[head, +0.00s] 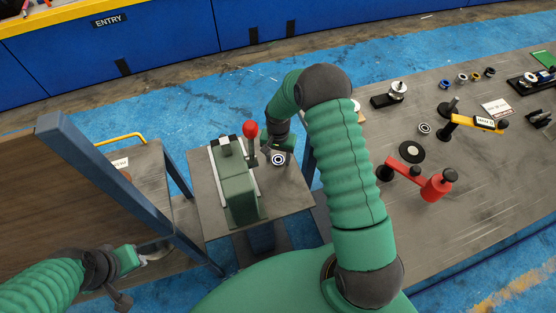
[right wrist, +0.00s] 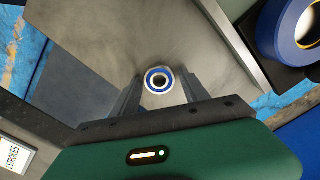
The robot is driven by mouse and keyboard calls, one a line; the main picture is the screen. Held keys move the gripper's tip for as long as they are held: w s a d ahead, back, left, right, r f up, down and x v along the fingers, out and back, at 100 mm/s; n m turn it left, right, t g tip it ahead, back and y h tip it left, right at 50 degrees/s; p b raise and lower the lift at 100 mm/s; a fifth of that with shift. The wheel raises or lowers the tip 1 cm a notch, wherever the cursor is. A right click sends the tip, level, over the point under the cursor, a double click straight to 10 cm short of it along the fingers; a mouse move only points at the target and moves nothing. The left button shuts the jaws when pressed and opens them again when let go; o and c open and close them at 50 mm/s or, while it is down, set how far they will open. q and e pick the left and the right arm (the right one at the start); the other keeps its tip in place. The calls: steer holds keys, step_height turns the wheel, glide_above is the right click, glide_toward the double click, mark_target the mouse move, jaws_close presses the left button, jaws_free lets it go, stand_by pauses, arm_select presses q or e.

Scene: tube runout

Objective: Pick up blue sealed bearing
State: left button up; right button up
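The blue sealed bearing (head: 279,159) lies on the small grey side table (head: 293,194), right of a green press-like machine (head: 240,190). In the right wrist view the bearing (right wrist: 159,80) shows as a pale ring with a blue band and dark bore, between my two fingers. My right gripper (right wrist: 160,88) is open around it, with a gap on each side; whether the fingertips reach table level is unclear. In the head view the right gripper (head: 277,147) is just beyond the bearing, partly hidden by its wrist. My left gripper (head: 150,252) is at lower left, its fingers too unclear to judge.
A red-knobbed lever (head: 250,130) stands close left of my right gripper. A blue ring-shaped part (right wrist: 290,28) is near at upper right in the wrist view. The large table (head: 480,190) at right holds several rings, a red tool (head: 425,183) and trays. A blue-grey frame post (head: 120,185) stands left.

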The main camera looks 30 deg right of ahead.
jaws_close()
